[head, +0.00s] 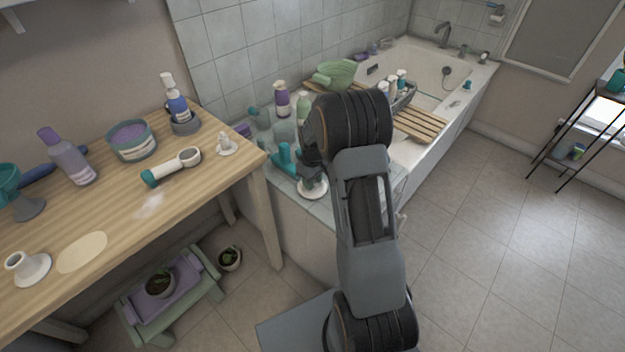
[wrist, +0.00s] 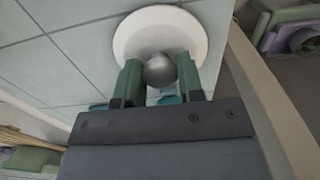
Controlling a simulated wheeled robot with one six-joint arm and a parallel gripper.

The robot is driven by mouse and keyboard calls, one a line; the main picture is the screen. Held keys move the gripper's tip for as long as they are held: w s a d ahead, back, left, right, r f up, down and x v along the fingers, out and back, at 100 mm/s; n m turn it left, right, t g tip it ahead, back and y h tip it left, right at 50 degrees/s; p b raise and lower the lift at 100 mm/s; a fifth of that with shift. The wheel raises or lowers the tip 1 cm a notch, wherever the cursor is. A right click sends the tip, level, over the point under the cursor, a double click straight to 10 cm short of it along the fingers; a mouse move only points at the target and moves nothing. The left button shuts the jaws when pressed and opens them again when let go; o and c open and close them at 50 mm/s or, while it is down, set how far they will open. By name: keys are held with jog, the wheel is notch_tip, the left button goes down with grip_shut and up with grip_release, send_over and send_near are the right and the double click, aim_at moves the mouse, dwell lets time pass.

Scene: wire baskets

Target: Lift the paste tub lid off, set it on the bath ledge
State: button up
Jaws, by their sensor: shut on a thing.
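The paste tub lid is a white disc with a grey ball knob. It shows in the wrist view (wrist: 128,38) and in the head view (head: 313,192), at the near end of the tiled bath ledge (head: 290,192). My gripper (wrist: 159,75) is shut on the knob, with a green finger on each side. I cannot tell whether the lid touches the ledge or is just above it. The paste tub (head: 133,150) stands open on the wooden table, with purple paste showing inside. My arm hides part of the ledge in the head view.
Teal bottles (head: 284,158) and a purple bottle (head: 282,100) stand on the ledge close behind my gripper. The wooden table (head: 110,215) at left holds a pump bottle (head: 177,105) and a white-handled brush (head: 170,168).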

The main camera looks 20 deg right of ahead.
jog(key=shift+f, duration=0.1)
jog(key=o, duration=1.2)
jog(key=shift+r+p, duration=3.05)
jog(key=shift+r, duration=0.95)
notch_tip(320, 180, up, 14)
jog(key=p, duration=0.2)
jog(key=shift+f, duration=0.1)
